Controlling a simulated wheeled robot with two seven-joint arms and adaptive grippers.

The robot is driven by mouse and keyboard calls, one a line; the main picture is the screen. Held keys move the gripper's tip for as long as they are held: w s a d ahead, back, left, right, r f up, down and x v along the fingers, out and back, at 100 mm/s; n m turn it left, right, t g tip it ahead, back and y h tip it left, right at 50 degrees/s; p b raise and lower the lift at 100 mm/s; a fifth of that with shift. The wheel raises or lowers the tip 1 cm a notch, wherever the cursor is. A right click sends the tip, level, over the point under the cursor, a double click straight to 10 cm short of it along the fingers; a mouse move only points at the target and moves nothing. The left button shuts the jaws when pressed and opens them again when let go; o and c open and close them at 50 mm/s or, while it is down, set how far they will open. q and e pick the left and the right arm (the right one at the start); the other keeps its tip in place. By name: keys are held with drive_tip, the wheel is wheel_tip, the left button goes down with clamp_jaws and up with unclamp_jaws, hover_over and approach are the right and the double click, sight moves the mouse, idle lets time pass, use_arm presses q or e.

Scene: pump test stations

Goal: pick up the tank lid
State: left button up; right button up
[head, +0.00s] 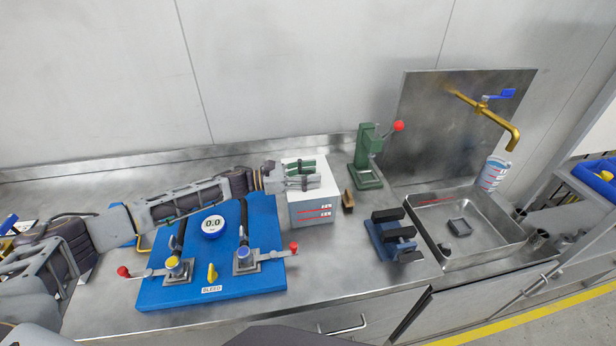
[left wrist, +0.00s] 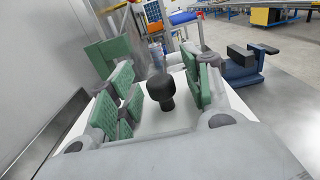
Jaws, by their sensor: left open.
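The tank (head: 312,212) is a white box with red marks on its front, standing on the steel counter right of the blue board. Its white lid (head: 325,185) lies on top and also shows in the left wrist view (left wrist: 184,114). A black knob (left wrist: 160,90) stands up from the lid. My left gripper (head: 302,175) is over the lid, and its fingers hide part of it in the head view. In the left wrist view its green-padded fingers (left wrist: 160,92) are apart, with the knob between them and gaps on both sides. My right gripper is not in view.
The blue board (head: 150,292) carries a gauge (head: 213,226) and red-tipped valve levers. A brown block (head: 348,201), a green press (head: 366,160) and a black-and-blue stand (head: 393,236) are to the right. Beyond are the sink (head: 480,243) and brass tap (head: 485,108).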

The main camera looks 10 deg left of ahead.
use_arm(q)
drive_tip(key=shift+c, duration=0.2)
clamp_jaws()
drive_tip(key=shift+r, duration=0.1)
drive_tip(key=shift+r+b, duration=0.45)
drive_tip(key=shift+r, duration=4.5)
